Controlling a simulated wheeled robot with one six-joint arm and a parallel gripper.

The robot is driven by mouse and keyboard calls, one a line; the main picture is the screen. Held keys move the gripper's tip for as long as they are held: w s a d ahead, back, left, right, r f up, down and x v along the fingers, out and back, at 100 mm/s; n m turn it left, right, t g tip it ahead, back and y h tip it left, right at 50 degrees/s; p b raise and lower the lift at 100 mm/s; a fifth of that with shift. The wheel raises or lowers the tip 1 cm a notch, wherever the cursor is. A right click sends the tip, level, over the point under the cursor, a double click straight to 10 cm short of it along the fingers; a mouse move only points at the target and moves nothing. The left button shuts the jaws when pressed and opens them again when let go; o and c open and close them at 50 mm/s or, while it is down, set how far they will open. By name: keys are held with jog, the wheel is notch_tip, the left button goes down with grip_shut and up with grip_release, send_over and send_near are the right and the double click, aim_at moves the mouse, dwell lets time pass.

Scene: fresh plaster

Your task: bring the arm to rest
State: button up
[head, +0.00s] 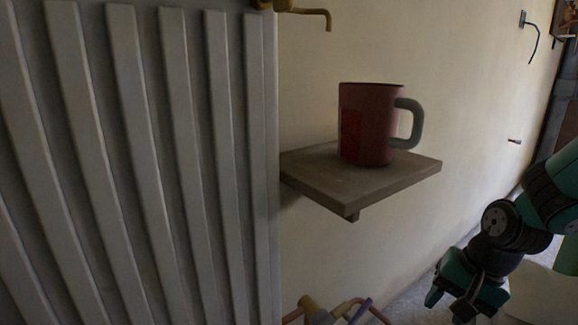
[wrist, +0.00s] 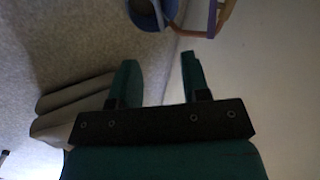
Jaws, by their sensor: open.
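My gripper (head: 449,300) is at the lower right of the head view, low and to the right of the small shelf. Its two teal fingers also show in the wrist view (wrist: 158,80), spread apart with nothing between them. The floor and a pale wall show beyond them. The arm is bent, with teal links and dark joints at the right edge of the head view.
A red mug (head: 367,125) with a grey handle stands upright on a wooden wall shelf (head: 400,180). A ribbed radiator (head: 140,170) fills the left. A brass valve (head: 308,13) is above. Pipes (head: 335,312) run low by the wall. A blue round object (wrist: 152,12) lies beyond my fingers.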

jog(key=s+d+r+n+t+h, duration=0.1)
jog(key=s+d+r+n+h, duration=0.1)
jog(key=s+r+n+h, duration=0.3)
jog(key=s+a+r+n+g+y+p, duration=0.1)
jog(key=s+a+r+n+y+p, duration=0.2)
jog(key=s+a+r+n+p, duration=0.35)
jog(key=s+a+r+n+g+y+p, duration=0.2)
jog(key=s+a+r+n+y+p, duration=0.15)
jog(key=a+r, duration=0.65)
notch_tip(320, 180, up, 37)
jog(key=d+m+p, duration=0.1)
jog(key=d+p, duration=0.1)
jog(key=p, duration=3.4)
jog(key=shift+s+d, duration=0.15)
jog(key=shift+d, duration=0.15)
